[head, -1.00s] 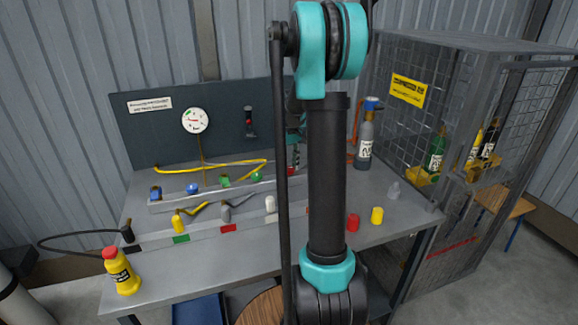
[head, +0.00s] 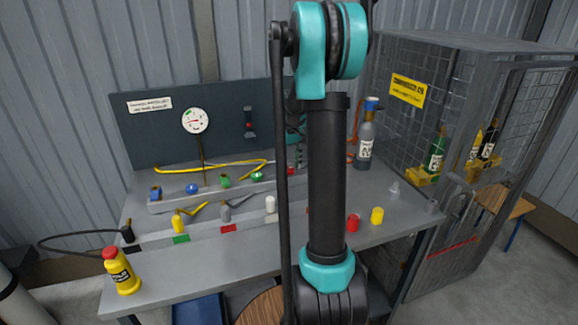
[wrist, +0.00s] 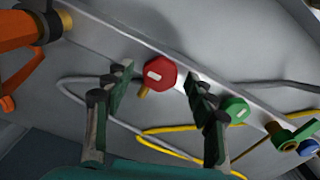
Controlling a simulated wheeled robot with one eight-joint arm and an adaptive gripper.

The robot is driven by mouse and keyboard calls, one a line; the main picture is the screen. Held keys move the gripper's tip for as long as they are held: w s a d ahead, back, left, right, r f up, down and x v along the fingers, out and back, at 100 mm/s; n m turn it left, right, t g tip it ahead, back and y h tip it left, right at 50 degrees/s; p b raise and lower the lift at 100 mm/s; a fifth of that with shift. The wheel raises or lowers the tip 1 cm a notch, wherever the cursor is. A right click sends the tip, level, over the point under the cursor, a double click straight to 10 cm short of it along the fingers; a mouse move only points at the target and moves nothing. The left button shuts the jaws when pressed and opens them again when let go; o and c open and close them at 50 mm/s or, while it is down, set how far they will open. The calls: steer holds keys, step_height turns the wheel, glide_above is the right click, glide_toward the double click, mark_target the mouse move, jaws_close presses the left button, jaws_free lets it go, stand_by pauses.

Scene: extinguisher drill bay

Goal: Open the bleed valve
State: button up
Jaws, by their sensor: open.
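A red faceted knob (wrist: 157,74) with a pale mark and a brass stem sits on the grey rail (wrist: 205,82) in the wrist view. No readable label shows which fitting is the bleed valve. My gripper (wrist: 160,82) is open, with one finger on either side of the red knob in the picture. I cannot tell whether the fingertips reach it; no contact is visible. In the head view the red knob (head: 291,171) shows only in part beside my arm, which hides most of my gripper.
Green (wrist: 236,108) and blue (wrist: 309,147) knobs follow along the rail to the right. An orange fitting (wrist: 22,30) is at the left. Yellow and grey hoses run behind. A gauge (head: 194,120) is on the back panel. A grey cylinder (head: 366,140) stands near the cage.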

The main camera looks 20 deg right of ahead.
mark_target(289, 168)
step_height(289, 168, up, 12)
stand_by(0.5)
steer(key=shift+s, duration=0.1)
